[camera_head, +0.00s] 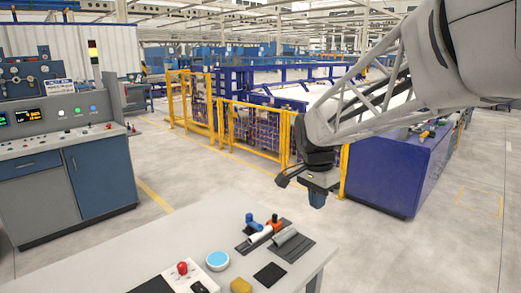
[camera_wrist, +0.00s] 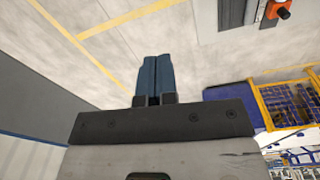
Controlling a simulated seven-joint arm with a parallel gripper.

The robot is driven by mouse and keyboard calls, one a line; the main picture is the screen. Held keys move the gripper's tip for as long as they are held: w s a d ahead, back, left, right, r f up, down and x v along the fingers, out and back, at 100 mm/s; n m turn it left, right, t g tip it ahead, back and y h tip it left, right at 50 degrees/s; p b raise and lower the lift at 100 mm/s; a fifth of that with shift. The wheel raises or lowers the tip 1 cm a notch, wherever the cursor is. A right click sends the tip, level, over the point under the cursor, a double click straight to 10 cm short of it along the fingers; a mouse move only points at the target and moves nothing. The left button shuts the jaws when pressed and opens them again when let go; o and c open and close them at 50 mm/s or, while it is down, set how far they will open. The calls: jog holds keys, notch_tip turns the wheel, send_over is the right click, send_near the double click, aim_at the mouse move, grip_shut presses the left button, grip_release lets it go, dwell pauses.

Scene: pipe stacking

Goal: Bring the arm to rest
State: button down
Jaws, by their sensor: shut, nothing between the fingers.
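My gripper (camera_head: 318,200) hangs in the air at the end of my arm, to the right of and above the table's far right corner in the head view. Its blue fingers (camera_wrist: 155,77) are together in the wrist view, with nothing between them. The pipes lie on the table, apart from my gripper: a white pipe (camera_head: 260,237), a grey pipe (camera_head: 284,236), an orange fitting (camera_head: 274,223) and a blue fitting (camera_head: 251,220). They rest on or beside a dark grey holder (camera_head: 296,249).
The light grey table (camera_head: 204,219) also carries a red button (camera_head: 182,268), a round blue piece (camera_head: 217,259), a yellow block (camera_head: 241,286) and a black square (camera_head: 269,274). A yellow fence (camera_head: 257,136) and a dark blue cabinet (camera_head: 392,172) stand behind. A control console (camera_head: 67,165) stands left.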

jog(key=s+d+f+n+t, duration=0.1)
jog(key=s+n, duration=0.4)
jog(key=s, duration=0.8)
jog(key=s+d+f+n+t, duration=0.1)
jog(key=s+d+f+n, duration=0.2)
jog(key=s, duration=1.1)
jog(key=n, duration=0.2)
jog(key=shift+s+f+n+y, duration=0.15)
jog(key=shift+f+n+y, duration=0.15)
jog(key=shift+f+y, duration=0.1)
